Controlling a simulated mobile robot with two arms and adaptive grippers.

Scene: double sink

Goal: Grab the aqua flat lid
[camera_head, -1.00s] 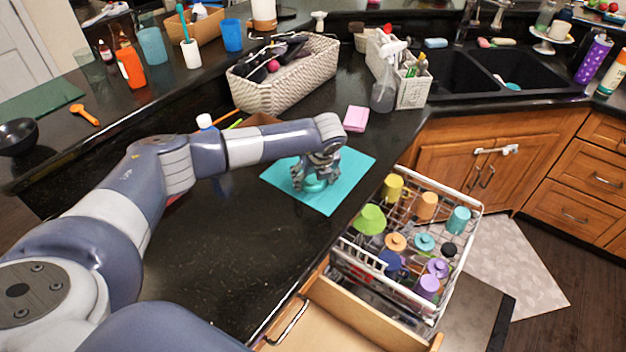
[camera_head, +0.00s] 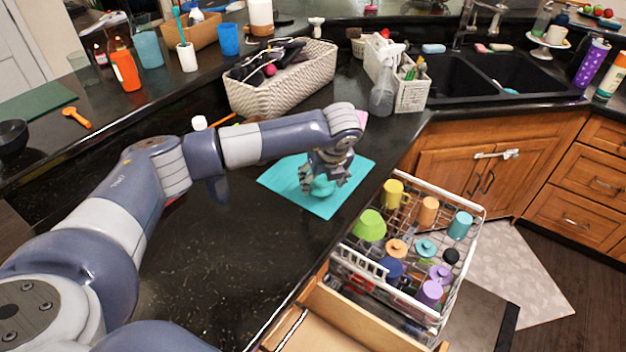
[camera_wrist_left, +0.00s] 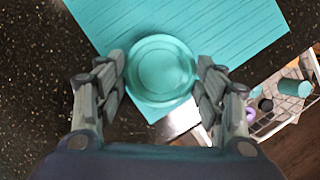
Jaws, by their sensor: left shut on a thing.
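The aqua flat lid (camera_wrist_left: 160,70) shows in the left wrist view as a round disc between my left gripper's fingers (camera_wrist_left: 162,85). In the head view the lid (camera_head: 322,186) is partly hidden by the fingers and looks tilted. My left gripper (camera_head: 324,180) is shut on the lid over the aqua mat (camera_head: 275,181). I cannot tell exactly how far the lid is above the mat. My right gripper is not in view.
The open dish rack (camera_head: 478,215) at the right holds several coloured cups and lids. A woven basket (camera_head: 285,97) and a white caddy (camera_head: 412,95) with a spray bottle (camera_head: 382,90) stand behind. The dark counter (camera_head: 220,260) in front is clear.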

